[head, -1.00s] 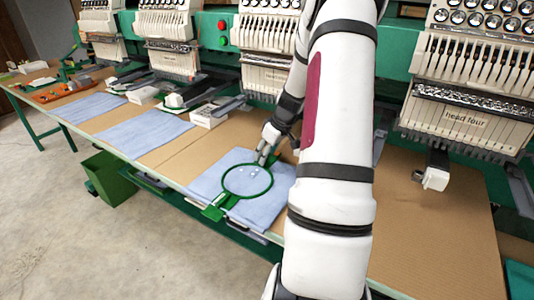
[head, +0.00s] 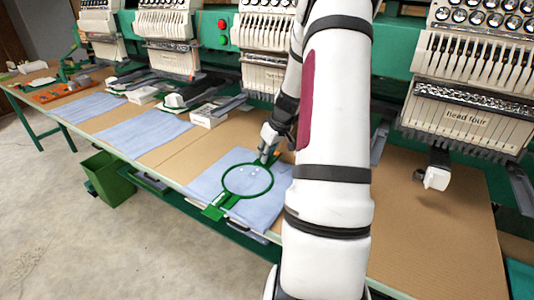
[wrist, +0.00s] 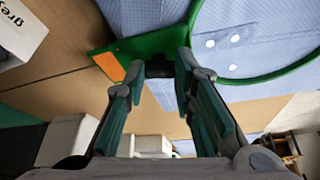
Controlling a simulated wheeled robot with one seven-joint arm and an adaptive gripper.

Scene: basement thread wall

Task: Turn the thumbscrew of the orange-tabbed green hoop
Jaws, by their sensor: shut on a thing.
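The green hoop (head: 271,181) lies flat on a light blue cloth (head: 212,180) at the table's front. Its ring also shows at the upper right of the wrist view (wrist: 262,79). Its orange tab (wrist: 109,67) sits on a green bracket (wrist: 150,45) left of my fingertips. My gripper (wrist: 160,66) is at the bracket end of the hoop, with its fingers closed on a small dark part between the tips. This looks like the thumbscrew, mostly hidden by the fingers. In the head view my gripper (head: 267,145) reaches down at the hoop's far edge.
Embroidery heads line the back, one labelled "head four" (head: 466,118) at the right. More blue cloths (head: 150,138) lie along the table to the left. A white box (wrist: 22,30) is near the gripper. A green bin (head: 108,178) stands on the floor.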

